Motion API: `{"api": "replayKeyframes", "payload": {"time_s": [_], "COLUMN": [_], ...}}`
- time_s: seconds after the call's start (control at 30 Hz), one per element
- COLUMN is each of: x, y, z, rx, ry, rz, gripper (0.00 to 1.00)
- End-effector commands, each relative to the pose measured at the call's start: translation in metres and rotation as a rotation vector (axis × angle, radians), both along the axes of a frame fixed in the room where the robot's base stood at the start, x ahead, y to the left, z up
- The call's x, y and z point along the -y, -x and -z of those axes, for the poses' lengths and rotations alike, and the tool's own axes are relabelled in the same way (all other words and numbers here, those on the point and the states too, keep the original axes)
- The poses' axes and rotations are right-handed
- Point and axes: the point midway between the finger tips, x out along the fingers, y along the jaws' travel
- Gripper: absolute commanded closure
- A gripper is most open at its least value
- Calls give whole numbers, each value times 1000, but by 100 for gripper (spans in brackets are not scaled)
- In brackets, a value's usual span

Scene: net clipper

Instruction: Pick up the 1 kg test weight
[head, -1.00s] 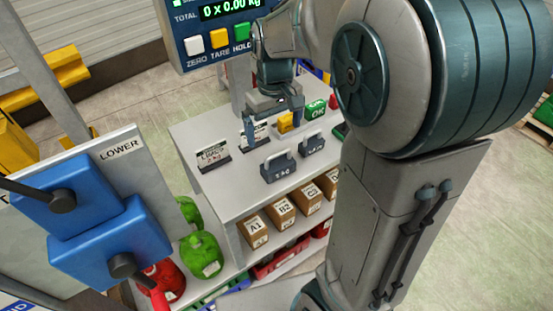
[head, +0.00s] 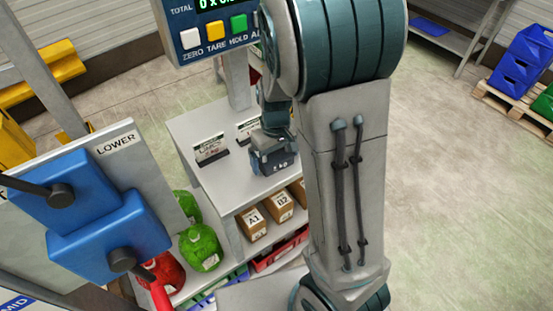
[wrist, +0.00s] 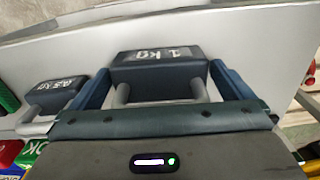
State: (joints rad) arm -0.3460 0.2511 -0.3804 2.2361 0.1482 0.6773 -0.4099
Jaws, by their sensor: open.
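The 1 kg test weight (head: 284,165) is a dark block with a grey handle on the pale top of the stand (head: 205,174). In the wrist view the 1 kg weight (wrist: 160,63) shows its white label, with its handle between my two fingers. My gripper (head: 268,150) is open and low over the weight; it also shows in the wrist view (wrist: 160,80), one finger on each side. I cannot tell whether the fingers touch it. A smaller 0.5 kg weight (wrist: 58,88) stands to the left in the wrist view.
Label cards (head: 210,149) stand behind the weight. A scale display (head: 215,33) rises at the back. Cartons (head: 252,224) sit on the shelf below. Open floor (head: 450,180) lies at right.

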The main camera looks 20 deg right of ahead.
Motion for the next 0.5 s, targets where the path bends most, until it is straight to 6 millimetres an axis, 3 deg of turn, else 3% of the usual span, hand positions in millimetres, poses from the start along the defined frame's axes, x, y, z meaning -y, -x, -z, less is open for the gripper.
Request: {"api": "replayKeyframes", "payload": {"time_s": [0.23, 0.5], "x": [0, 0], "y": [0, 0], "z": [2, 1], "rx": [0, 0], "ry": [0, 0], "rz": [0, 0], "gripper": [0, 75]}}
